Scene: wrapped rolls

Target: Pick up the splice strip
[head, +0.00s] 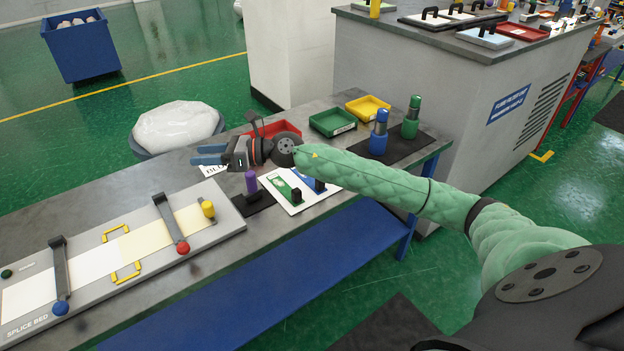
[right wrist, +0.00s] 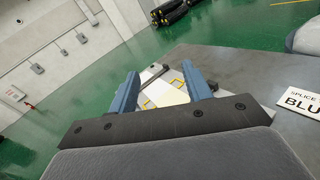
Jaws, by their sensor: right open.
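A white board (head: 296,204) on the table holds a green strip (head: 276,184) and a blue strip (head: 301,174), each with a dark upright block on it. These look like the splice strips. My right gripper (head: 203,155) is open and empty, pointing left above the table, behind and left of the board and not touching it. Its blue fingers also show apart in the right wrist view (right wrist: 163,92), with the splice bed (right wrist: 176,97) beyond. A white card (right wrist: 303,101) reads "SPLICE" and "BLU", its rest cut off. My left gripper is not in view.
The splice bed (head: 100,309) has clamp arms with red and blue knobs. A purple-topped tool (head: 251,182) stands beside the board. Red (head: 283,127), green (head: 332,122) and yellow (head: 368,107) trays and blue (head: 379,133) and green (head: 411,118) bottles stand farther right.

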